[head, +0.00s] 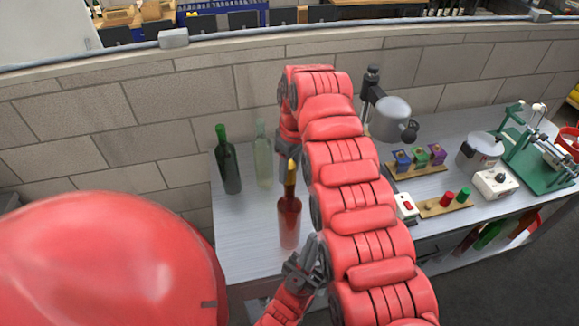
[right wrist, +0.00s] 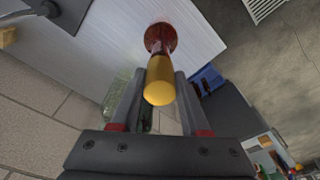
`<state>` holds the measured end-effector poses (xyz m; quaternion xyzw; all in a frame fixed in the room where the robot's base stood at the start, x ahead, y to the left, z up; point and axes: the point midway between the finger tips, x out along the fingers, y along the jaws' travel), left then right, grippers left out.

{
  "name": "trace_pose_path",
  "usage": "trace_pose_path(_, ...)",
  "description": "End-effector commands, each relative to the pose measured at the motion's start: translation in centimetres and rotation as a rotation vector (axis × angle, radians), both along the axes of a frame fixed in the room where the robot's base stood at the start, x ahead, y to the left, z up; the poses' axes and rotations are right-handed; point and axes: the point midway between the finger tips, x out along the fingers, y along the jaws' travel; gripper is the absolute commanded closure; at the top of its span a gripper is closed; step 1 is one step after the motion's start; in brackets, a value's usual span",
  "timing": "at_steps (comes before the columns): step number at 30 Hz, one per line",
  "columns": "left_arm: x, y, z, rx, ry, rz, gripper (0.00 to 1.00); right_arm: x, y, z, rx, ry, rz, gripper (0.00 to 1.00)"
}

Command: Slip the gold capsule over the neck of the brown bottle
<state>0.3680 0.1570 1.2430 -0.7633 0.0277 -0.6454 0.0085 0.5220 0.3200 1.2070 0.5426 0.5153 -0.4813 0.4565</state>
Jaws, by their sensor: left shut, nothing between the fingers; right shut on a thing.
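The brown bottle (head: 289,222) looks reddish and stands upright near the front of the metal table. The gold capsule (head: 291,180) is at the top of its neck, in line with it. My right gripper (head: 288,165), coming down from above, is shut on the capsule. In the right wrist view the capsule (right wrist: 160,82) sits between the fingers, with the bottle (right wrist: 160,37) beyond its far end. I cannot tell how far the capsule covers the neck. My left gripper (head: 304,264) is shut and empty, just right of the bottle's base.
A green bottle (head: 229,162) and a clear bottle (head: 263,160) stand behind to the left. My right arm hides the middle of the table. On the right are a wooden rack of coloured blocks (head: 419,171), a red-and-green button board (head: 445,206) and a green machine (head: 535,155).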

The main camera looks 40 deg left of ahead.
Motion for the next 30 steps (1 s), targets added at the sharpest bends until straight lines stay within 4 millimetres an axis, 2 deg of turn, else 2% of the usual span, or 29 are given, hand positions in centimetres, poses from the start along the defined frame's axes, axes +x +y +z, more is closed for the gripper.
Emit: trace_pose_path(30,0.0,0.0,-0.9,0.0,0.0,0.0,1.0,0.0,-0.1,0.1,0.001,0.0,0.0,0.68)
